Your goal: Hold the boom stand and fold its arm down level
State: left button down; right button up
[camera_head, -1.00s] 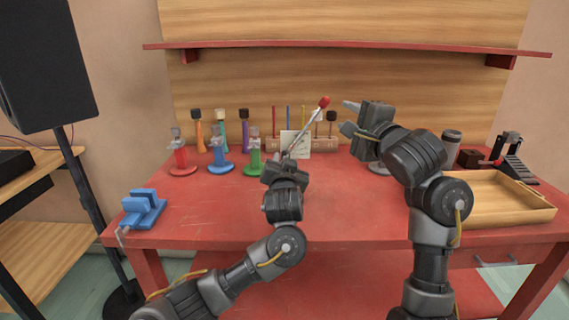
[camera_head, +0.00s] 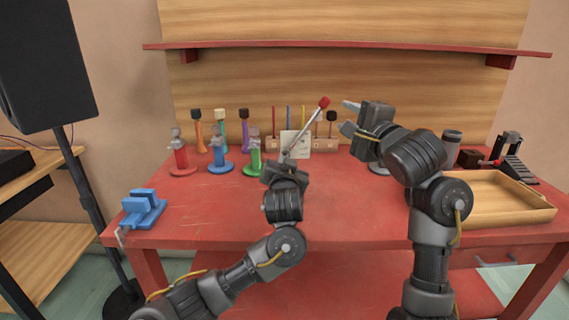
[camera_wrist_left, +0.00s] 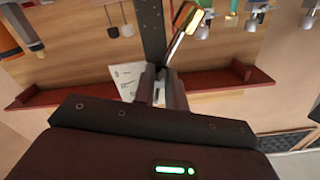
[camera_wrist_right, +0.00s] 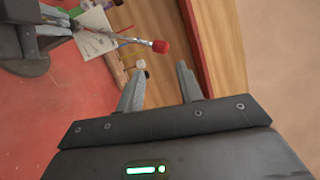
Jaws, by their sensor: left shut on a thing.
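The boom stand's arm (camera_head: 305,130), a thin grey rod with a red tip, slants up to the right above the table. My left gripper (camera_head: 285,163) is shut on the stand below the rod; the gripper hides the stand's lower part. In the left wrist view the fingers (camera_wrist_left: 160,88) close at the rod's lower end. My right gripper (camera_head: 347,117) is open and empty, to the right of the red tip and apart from it. In the right wrist view the rod (camera_wrist_right: 125,40) lies beyond and left of its open fingers (camera_wrist_right: 160,90).
Red, blue and green small stands (camera_head: 255,160) are at the back left, before a wooden rack (camera_head: 326,145) with mallets and a white card. A blue vise (camera_head: 143,210) is at the left edge. A wooden tray (camera_head: 500,218) fills the right. The table's front middle is mostly clear.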

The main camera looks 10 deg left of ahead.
jog(key=shift+o, duration=0.2)
jog(key=shift+o, duration=0.5)
jog(key=shift+r, duration=0.2)
jog(key=w+d+r+n, duration=0.4)
jog(key=w+r+n, duration=0.1)
jog(key=n, duration=0.2)
jog(key=n+g+y, duration=0.6)
jog(key=n+g, duration=0.1)
jog(key=n, duration=0.7)
send_near(328, 104)
jog(key=x, duration=1.1)
jog(key=shift+w+a, duration=0.15)
jog(key=shift+w, duration=0.05)
jog(key=shift+c, duration=0.3)
